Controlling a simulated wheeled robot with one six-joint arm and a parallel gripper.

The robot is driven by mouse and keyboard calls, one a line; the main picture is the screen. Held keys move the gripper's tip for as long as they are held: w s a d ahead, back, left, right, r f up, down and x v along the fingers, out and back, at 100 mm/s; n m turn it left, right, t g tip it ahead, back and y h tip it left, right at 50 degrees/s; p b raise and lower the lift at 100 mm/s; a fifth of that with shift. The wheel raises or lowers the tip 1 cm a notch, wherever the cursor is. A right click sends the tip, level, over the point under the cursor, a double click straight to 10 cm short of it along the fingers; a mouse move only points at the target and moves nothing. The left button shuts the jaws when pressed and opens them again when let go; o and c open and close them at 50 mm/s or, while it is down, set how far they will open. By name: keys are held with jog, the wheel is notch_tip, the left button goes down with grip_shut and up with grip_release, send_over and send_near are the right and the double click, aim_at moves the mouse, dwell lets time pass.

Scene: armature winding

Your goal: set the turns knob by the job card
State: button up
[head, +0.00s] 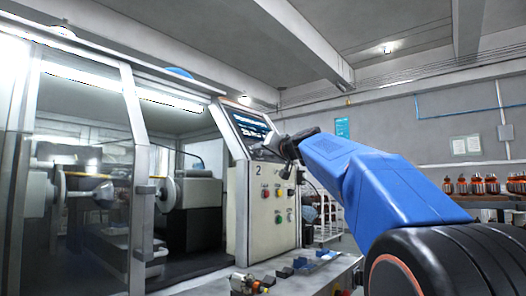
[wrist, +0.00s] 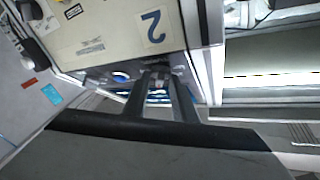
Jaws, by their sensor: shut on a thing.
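The winding machine's cream control cabinet (head: 262,215), marked 2, carries a tilted screen (head: 250,127) with text too small to read. My gripper (head: 287,148) reaches in from the right to the panel just below the screen. In the wrist view, which is upside down, my gripper (wrist: 156,82) has its two dark fingers shut on a small dark knob (wrist: 157,70) beside the cabinet's 2. The fingers cover most of the knob, so its setting cannot be read. A blue round part (wrist: 121,76) sits beside it. I cannot make out a job card for certain.
Coloured buttons (head: 265,192) are on the cabinet front. A glazed enclosure (head: 85,170) with a spindle stands left. A bench (head: 315,275) with blue parts lies below. Copper-wound armatures (head: 480,186) stand on a shelf at right. A teal poster (head: 342,127) hangs on the back wall.

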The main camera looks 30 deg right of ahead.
jog(key=shift+w+d+r+n+g+y, duration=0.1)
jog(key=shift+w+d+n+g+y, duration=0.2)
jog(key=shift+n+g+y, duration=2.75)
jog(key=shift+w+d+n+y, duration=0.1)
jog(key=shift+d+n+y, duration=0.35)
jog(key=shift+n+y, duration=3)
jog(key=shift+w+d+r+n+g+y, duration=0.15)
jog(key=shift+d+n+g+y, duration=0.9)
jog(key=shift+n, duration=4.75)
jog(key=shift+a+n+g+h, duration=0.25)
jog(key=shift+a+n+g, duration=0.15)
jog(key=shift+a+g, duration=0.4)
jog(key=shift+d, duration=0.1)
jog(key=o, duration=0.7)
jog(key=shift+c, duration=0.2)
